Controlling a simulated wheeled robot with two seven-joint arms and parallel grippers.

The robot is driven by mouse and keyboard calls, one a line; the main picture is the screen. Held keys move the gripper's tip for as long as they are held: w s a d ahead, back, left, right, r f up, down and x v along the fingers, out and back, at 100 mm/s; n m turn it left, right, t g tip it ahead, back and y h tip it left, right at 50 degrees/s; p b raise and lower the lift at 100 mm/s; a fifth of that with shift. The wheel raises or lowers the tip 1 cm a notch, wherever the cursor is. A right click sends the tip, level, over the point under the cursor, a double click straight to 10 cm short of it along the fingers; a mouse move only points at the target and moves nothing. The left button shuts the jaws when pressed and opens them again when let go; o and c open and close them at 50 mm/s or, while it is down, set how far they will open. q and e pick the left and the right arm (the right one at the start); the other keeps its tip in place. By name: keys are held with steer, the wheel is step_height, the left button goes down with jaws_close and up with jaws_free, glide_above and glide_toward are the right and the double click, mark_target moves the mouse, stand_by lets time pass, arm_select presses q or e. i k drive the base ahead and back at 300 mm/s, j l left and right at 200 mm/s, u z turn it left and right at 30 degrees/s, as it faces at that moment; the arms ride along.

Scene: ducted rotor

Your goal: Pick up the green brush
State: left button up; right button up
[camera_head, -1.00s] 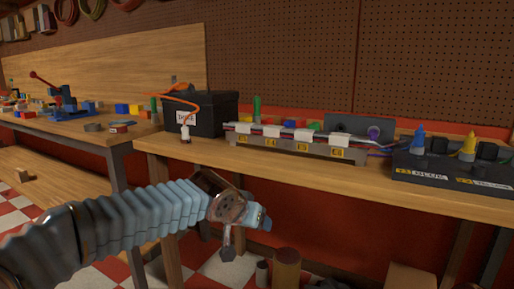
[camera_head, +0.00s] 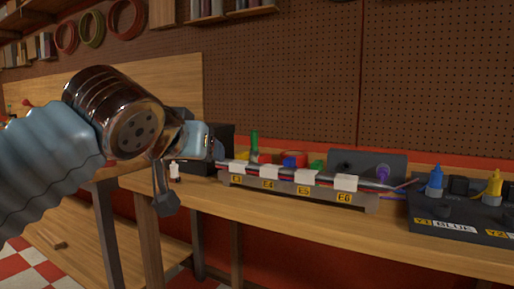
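No thing in view is clearly a brush. An upright green piece (camera_head: 254,143) stands behind the left end of the labelled wire rail on the bench; only its upper part shows, and I cannot tell if it is the green brush. My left arm reaches in from the left, with its gripper (camera_head: 178,172) in front of the bench's left end and left of the green piece, apart from it. One dark finger points down; I see nothing held, and the finger opening is not clear. My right gripper is out of view.
The wooden bench (camera_head: 300,220) bears the wire rail (camera_head: 300,187) with white clips and yellow labels. Red, blue and green pieces lie behind it. A black box (camera_head: 222,140) stands partly behind my gripper. A dark unit with blue and yellow plugs (camera_head: 465,225) is at right. The front strip is clear.

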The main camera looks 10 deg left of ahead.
mark_target(255, 152)
steer(key=i, duration=1.2)
